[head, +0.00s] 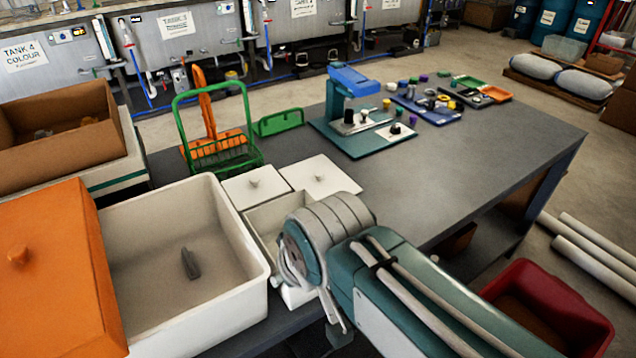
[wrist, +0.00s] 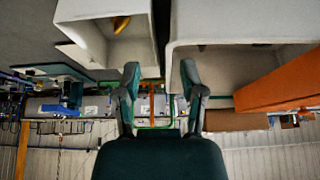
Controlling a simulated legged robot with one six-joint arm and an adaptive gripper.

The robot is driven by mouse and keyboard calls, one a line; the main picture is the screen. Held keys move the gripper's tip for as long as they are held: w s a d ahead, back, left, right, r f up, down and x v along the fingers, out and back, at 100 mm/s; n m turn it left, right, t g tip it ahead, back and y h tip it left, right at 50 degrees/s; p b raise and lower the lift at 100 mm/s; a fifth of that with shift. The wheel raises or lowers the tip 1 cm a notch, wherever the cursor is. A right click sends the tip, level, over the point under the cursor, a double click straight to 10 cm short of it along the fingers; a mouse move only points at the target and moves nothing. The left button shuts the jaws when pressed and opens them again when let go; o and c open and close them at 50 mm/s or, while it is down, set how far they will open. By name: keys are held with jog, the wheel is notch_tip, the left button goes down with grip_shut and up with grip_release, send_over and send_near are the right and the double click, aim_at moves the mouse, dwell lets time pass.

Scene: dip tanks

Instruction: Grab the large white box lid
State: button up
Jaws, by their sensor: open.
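The large white box (head: 262,270) stands at the near left in the head view, with a small dark grey piece inside. An orange lid with a round knob (head: 50,275) lies at its left side, covering or overlapping its left part. In the upside-down wrist view the large white box (wrist: 220,28) is at upper right, with the orange lid (wrist: 280,82) at the right edge. My gripper (wrist: 161,92) is open and empty, its fingers apart in front of the gap between two white boxes. In the head view my arm largely hides my gripper.
The smaller white box (head: 262,218), partly behind my arm, has two white knobbed lids (head: 255,184) beside it. Behind stand a green wire basket (head: 215,125) and a blue press (head: 352,90). A cardboard box (head: 60,130) is at far left. The table's right part (head: 470,170) is clear.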

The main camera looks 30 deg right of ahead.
jog(key=o, duration=0.4)
jog(key=shift+w, duration=0.1)
jog(key=w+d+r, duration=0.3)
jog(key=w+d, duration=0.1)
jog(key=w, duration=0.7)
jog(key=n+g+y, duration=0.1)
jog(key=n, duration=0.1)
send_over(319, 173)
jog(key=s+d, duration=0.1)
jog(key=s, duration=0.4)
notch_tip(319, 173, down, 15)
jog(key=x, duration=0.5)
jog(key=shift+w+f, duration=0.1)
jog(key=shift+w, duration=0.1)
jog(key=shift+w+x, duration=0.2)
jog(key=shift+x, duration=1.05)
jog(key=shift+w+x, duration=0.2)
jog(key=shift+x, duration=1.1)
